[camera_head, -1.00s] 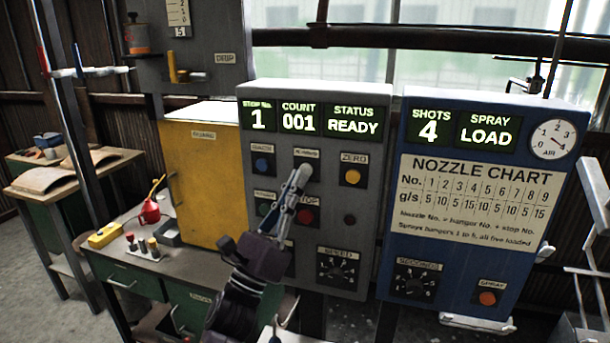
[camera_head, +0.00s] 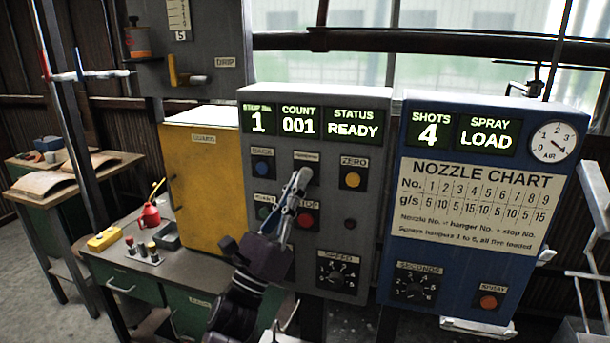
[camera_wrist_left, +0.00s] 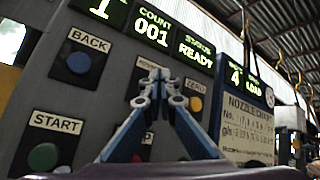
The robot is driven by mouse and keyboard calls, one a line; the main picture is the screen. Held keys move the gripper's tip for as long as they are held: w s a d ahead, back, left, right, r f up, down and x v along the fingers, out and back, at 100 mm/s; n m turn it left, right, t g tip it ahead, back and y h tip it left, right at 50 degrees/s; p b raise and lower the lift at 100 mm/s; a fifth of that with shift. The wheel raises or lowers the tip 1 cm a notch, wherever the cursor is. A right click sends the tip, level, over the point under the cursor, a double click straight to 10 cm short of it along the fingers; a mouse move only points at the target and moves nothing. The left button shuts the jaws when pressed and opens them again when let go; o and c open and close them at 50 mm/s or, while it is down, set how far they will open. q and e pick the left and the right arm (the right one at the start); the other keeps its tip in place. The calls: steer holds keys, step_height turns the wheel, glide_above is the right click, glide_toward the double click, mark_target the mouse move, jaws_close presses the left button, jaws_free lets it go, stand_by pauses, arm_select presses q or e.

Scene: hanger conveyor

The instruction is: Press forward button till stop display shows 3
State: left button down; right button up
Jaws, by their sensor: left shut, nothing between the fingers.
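The grey control box (camera_head: 352,235) has a lit stop display (camera_head: 258,120) showing 1, a count display (camera_head: 299,120) of 001 and a status display (camera_head: 353,124) of READY. My left gripper (camera_head: 302,172) is shut and empty. Its tips are over the forward button's place, under the partly readable middle label (camera_head: 306,156). In the left wrist view the closed tips (camera_wrist_left: 155,76) hide the button under that label. I cannot tell whether they touch it. My right gripper is not in view.
Around the tips are the blue back button (camera_head: 262,168), yellow zero button (camera_head: 352,179), green start button (camera_head: 264,212) and red stop button (camera_head: 306,219). A speed dial (camera_head: 337,273) sits below. A blue spray box (camera_head: 470,258) stands right, a yellow guard (camera_head: 200,180) left.

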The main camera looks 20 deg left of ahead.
arm_select(q)
steer(key=shift+w, duration=0.1)
stand_by(0.5)
steer(key=shift+w+b, duration=0.4)
